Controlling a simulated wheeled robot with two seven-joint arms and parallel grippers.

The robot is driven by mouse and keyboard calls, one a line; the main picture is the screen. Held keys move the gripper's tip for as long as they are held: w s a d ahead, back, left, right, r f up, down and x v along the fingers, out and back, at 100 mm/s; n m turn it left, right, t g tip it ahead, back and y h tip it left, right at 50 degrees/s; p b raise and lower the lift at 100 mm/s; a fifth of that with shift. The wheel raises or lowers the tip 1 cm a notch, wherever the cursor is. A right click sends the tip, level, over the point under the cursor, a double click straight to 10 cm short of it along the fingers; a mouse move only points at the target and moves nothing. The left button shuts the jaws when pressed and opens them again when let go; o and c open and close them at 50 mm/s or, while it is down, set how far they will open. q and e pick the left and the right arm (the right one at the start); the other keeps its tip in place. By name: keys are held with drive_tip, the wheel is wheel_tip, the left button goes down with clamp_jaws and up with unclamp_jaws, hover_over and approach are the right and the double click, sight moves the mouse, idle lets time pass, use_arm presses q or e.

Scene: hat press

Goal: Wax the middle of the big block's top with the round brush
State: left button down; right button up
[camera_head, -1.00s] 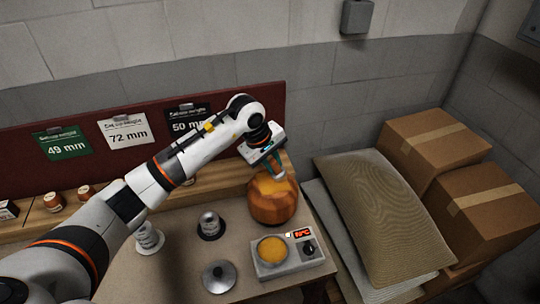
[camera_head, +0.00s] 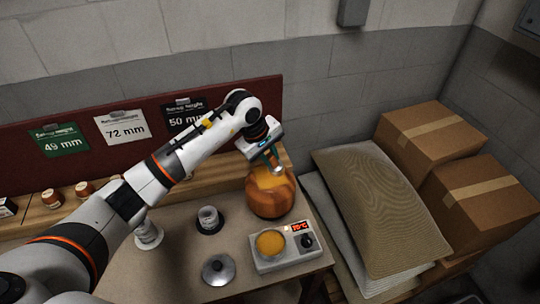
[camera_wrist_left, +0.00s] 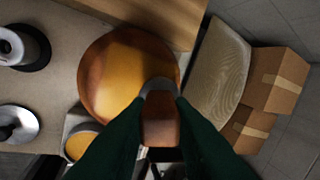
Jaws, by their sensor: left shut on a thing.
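The big block (camera_head: 270,203) is a rounded orange-brown wooden block on the bench. Its top shows a broad yellow-orange patch, which is plain in the left wrist view (camera_wrist_left: 128,68). My left gripper (camera_head: 270,158) is above the block, shut on the round brush. The brush's brown handle (camera_wrist_left: 161,130) is between the dark green fingers in the wrist view, with its grey head (camera_wrist_left: 158,86) over the block's edge side. I cannot tell whether the brush touches the block. The right gripper is out of view.
A heater (camera_head: 282,262) with a pot of yellow wax (camera_head: 270,243) stands in front of the block. A sack (camera_head: 375,205) and cardboard boxes (camera_head: 430,137) are at the right.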

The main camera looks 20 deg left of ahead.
use_arm(q)
drive_tip(key=v, duration=0.1)
drive_tip(key=p+v, duration=0.1)
drive_tip(key=v, duration=0.1)
drive_tip(key=shift+w+d, duration=0.15)
drive_tip(key=shift+d, duration=0.25)
wheel_tip(320, 180, up, 2)
drive_tip(key=shift+w+a+r+p, duration=0.1)
drive_tip(key=shift+w+p, duration=0.1)
drive_tip(key=shift+p, duration=0.3)
drive_tip(key=shift+s+r+p, duration=0.1)
drive_tip(key=shift+r+p, duration=0.45)
drive_tip(key=shift+r, duration=1)
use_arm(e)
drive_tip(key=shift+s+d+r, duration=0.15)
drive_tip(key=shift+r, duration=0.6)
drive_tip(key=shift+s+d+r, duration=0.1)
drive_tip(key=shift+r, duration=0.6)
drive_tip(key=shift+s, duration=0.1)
